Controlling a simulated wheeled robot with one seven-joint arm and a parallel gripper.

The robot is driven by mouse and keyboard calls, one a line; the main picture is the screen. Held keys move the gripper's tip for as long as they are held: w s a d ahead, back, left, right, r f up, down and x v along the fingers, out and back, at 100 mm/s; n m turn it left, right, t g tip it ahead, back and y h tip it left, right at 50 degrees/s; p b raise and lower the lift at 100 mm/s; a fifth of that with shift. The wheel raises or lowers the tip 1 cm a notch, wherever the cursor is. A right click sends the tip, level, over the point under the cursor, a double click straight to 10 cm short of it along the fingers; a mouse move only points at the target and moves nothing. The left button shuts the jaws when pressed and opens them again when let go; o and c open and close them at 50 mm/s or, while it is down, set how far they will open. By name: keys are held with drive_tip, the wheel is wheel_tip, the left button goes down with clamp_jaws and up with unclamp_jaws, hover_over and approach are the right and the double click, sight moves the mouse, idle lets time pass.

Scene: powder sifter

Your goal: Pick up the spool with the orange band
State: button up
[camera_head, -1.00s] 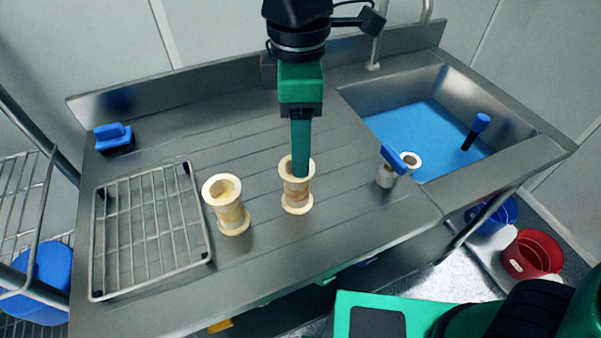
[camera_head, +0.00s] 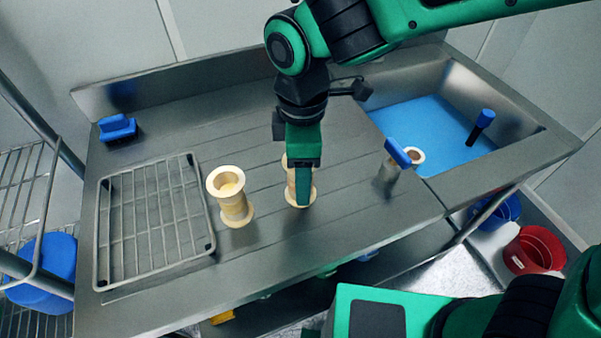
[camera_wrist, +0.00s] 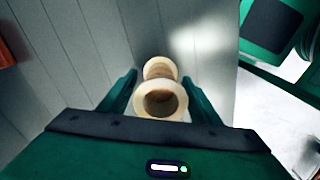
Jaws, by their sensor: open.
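A cream spool (camera_head: 290,187) stands upright in the middle of the draining board, partly hidden behind my gripper (camera_head: 302,194). In the wrist view the spool (camera_wrist: 158,71) shows its open-topped flange and a brownish-orange tint on its waist. My gripper (camera_wrist: 161,88) is open, with one finger on each side of this spool. I cannot tell whether either finger touches it. A second cream spool (camera_head: 231,197) with a pale yellowish waist stands upright to the left, apart from my gripper.
A wire rack (camera_head: 155,220) lies left of the spools. A blue brush (camera_head: 118,128) sits at the back left.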

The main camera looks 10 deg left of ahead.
drive_tip(key=c, duration=1)
